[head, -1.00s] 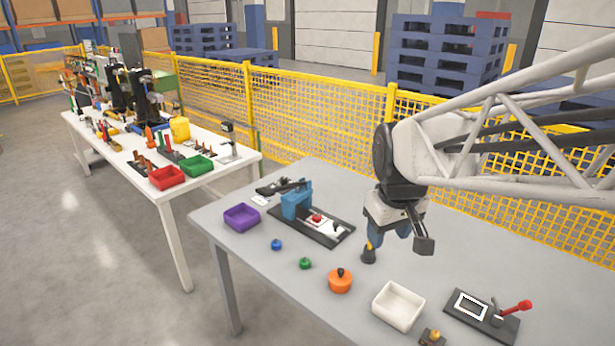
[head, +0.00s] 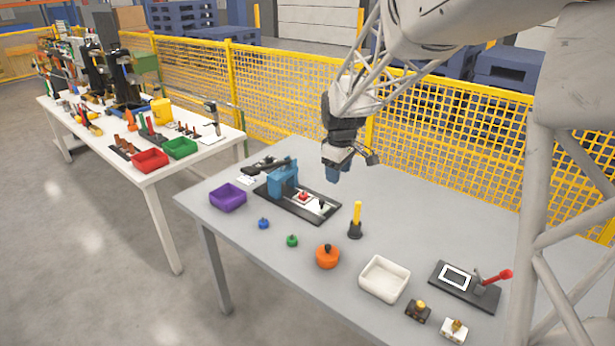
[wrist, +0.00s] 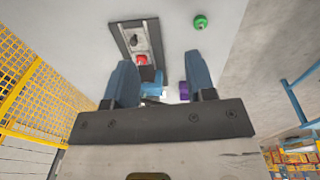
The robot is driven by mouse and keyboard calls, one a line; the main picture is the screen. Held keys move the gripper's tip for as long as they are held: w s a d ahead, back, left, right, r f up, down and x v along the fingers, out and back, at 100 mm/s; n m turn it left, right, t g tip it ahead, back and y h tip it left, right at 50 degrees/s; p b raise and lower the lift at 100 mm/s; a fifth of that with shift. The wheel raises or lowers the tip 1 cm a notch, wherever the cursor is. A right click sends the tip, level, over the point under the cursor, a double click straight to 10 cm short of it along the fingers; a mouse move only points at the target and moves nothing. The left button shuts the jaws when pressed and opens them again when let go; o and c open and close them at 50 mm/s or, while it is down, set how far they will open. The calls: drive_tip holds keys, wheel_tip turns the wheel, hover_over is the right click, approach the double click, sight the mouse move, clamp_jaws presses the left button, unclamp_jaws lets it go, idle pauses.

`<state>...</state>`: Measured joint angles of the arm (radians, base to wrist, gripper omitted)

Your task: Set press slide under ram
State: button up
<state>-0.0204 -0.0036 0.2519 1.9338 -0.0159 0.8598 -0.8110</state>
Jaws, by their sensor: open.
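The blue press (head: 283,180) stands on a long black base on the grey table. Its light slide plate (head: 313,207) lies on the base, on the right side of the press body, bearing a red piece (head: 303,197) and a black knob (head: 322,204). The plate's far end by the ram is hard to make out. My gripper (head: 333,173) is open and empty, above the table beyond the slide's knob end. In the wrist view my gripper (wrist: 160,62) shows both blue fingers apart, with the red piece (wrist: 142,59) and knob (wrist: 133,40) seen between and beyond them.
A yellow-handled tool (head: 356,218) stands upright right of the press. A purple bin (head: 228,197), blue knob (head: 264,223), green knob (head: 292,240), orange pot (head: 327,256) and white tray (head: 385,279) line the front. A yellow fence (head: 430,110) runs behind the table.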

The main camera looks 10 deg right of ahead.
sight(322, 200)
drive_tip(key=w+f+n, duration=0.1)
drive_tip(key=w+f, duration=0.3)
drive_tip(key=w, duration=0.1)
drive_tip(key=w+a+f+n, duration=0.1)
drive_tip(key=w+f+n, duration=0.1)
drive_tip(key=w+f, duration=0.3)
drive_tip(key=w+f+n, duration=0.1)
drive_tip(key=w+f, duration=0.4)
drive_tip(key=w, duration=0.1)
drive_tip(key=shift+w+a+f+n+g, duration=0.15)
drive_tip(key=shift+w+a+n+g, duration=0.1)
drive_tip(key=shift+n+g, duration=0.15)
drive_tip(key=shift+f, duration=0.1)
drive_tip(key=shift+w+f, duration=0.1)
drive_tip(key=shift+f, duration=3.7)
clamp_jaws()
